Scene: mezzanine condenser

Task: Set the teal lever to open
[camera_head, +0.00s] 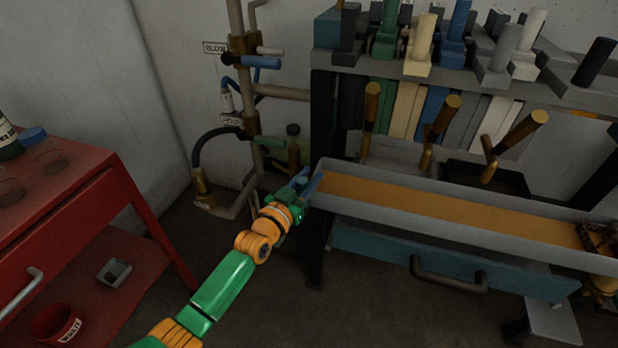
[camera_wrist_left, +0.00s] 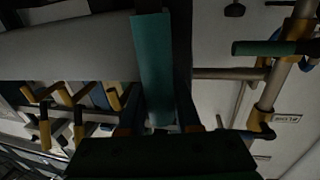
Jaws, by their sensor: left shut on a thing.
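The teal lever (camera_head: 313,187) is at the near left end of the long grey trough in the head view. Only a small part of it shows there, beside my gripper. In the left wrist view the lever (camera_wrist_left: 152,65) is a long teal bar running from the top middle down between my fingers. My left gripper (camera_head: 301,184) is shut on it. Its fingertips also show in the wrist view (camera_wrist_left: 160,122), one on each side of the bar's lower end. The lever's pivot is not clearly visible. My right gripper is in neither view.
The trough (camera_head: 450,212) holds orange-brown material, with a teal drawer (camera_head: 450,268) below. Yellow-handled levers (camera_head: 437,125) stand behind it. A pipe stand (camera_head: 247,100) with a green handle (camera_head: 270,142) and a blue one (camera_head: 260,62) is at the back. A red cart (camera_head: 75,205) is left.

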